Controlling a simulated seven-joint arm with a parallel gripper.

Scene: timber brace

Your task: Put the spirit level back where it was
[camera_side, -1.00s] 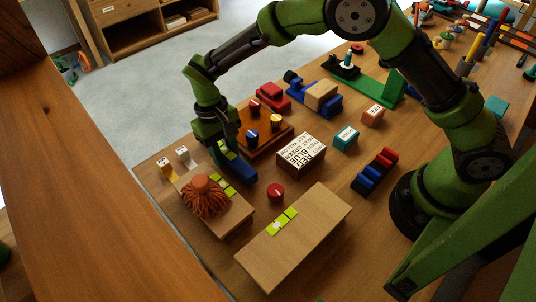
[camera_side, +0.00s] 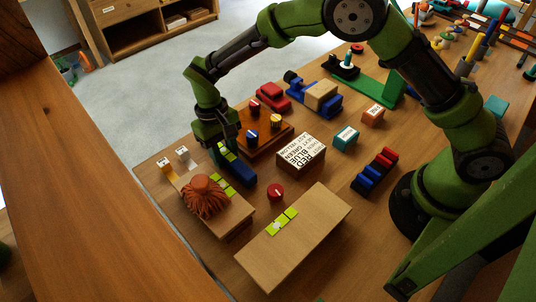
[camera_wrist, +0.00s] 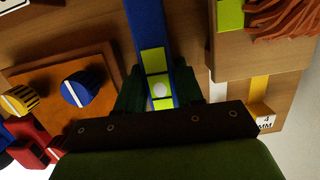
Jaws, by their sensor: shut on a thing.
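The spirit level is a dark blue bar (camera_side: 241,171) with yellow-green windows. My gripper (camera_side: 216,145) is shut on it near its far end in the side view. In the wrist view the bar (camera_wrist: 147,28) runs up from between the fingers (camera_wrist: 160,90), with a white dot on its yellow-green part. The gripper points down, and the bar's near end sticks out beyond it. I cannot tell whether its underside touches the table.
Left of the bar is a wooden block (camera_side: 231,223) with green patches and an orange tufted figure (camera_side: 205,196). A brown board with knobs (camera_side: 284,134) stands close on the right.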

